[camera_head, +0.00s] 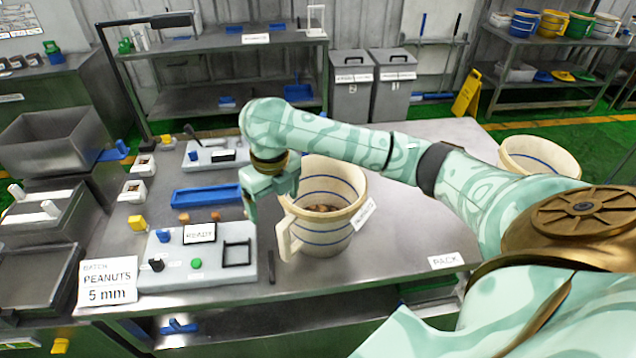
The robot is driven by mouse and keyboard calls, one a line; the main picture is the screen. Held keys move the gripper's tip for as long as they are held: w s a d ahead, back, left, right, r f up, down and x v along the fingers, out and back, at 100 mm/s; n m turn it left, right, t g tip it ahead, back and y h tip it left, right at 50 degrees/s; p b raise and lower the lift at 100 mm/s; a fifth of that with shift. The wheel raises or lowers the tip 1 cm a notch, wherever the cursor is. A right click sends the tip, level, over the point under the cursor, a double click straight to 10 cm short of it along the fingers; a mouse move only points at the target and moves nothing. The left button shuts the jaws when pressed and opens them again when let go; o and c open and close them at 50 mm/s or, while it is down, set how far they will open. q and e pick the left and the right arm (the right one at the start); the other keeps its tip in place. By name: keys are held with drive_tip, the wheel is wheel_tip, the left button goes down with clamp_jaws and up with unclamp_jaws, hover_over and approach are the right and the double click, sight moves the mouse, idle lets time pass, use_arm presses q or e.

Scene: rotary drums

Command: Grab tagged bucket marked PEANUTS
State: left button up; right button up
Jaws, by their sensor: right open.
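A cream bucket (338,238) with blue stripes stands upright on the steel table, some brown contents inside it. Its handle (286,240) sticks out on the left, and a white tag (363,213) hangs on its right side; the tag's writing is too small to read. My right gripper (268,198) is open and points down at the bucket's left rim, above the handle. I cannot tell whether the fingers touch the bucket. My left gripper is not in view.
A second cream bucket (540,158) stands at the table's right. A panel with a READY sign (200,233) and a BATCH PEANUTS 5 mm card (108,283) are at the front left. A blue tray (205,195) lies behind the panel.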

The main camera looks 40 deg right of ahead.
sight(288, 220)
drive_tip(key=d+r+n, duration=0.2)
drive_tip(key=d+r, duration=0.1)
drive_tip(key=r, duration=0.1)
drive_tip(key=shift+g, duration=0.4)
drive_tip(key=f+b, duration=0.1)
drive_tip(key=f, duration=0.2)
drive_tip(key=f+b, duration=0.1)
drive_tip(key=f, duration=0.3)
drive_tip(key=f+b, duration=0.1)
drive_tip(key=f, duration=0.2)
drive_tip(key=shift+w+d+f+b, duration=0.2)
drive_tip(key=shift+w+f+b, duration=0.1)
drive_tip(key=shift+w+f, duration=0.1)
drive_tip(key=f+b, duration=0.1)
drive_tip(key=f, duration=0.1)
drive_tip(key=f+b, duration=0.1)
drive_tip(key=f, duration=0.2)
drive_tip(key=shift+w+d+f, duration=0.1)
drive_tip(key=shift+w+f, duration=0.1)
drive_tip(key=shift+f, duration=0.05)
drive_tip(key=shift+r, duration=0.1)
drive_tip(key=c, duration=1.5)
drive_tip(key=shift+c, duration=0.5)
drive_tip(key=shift+r, duration=0.15)
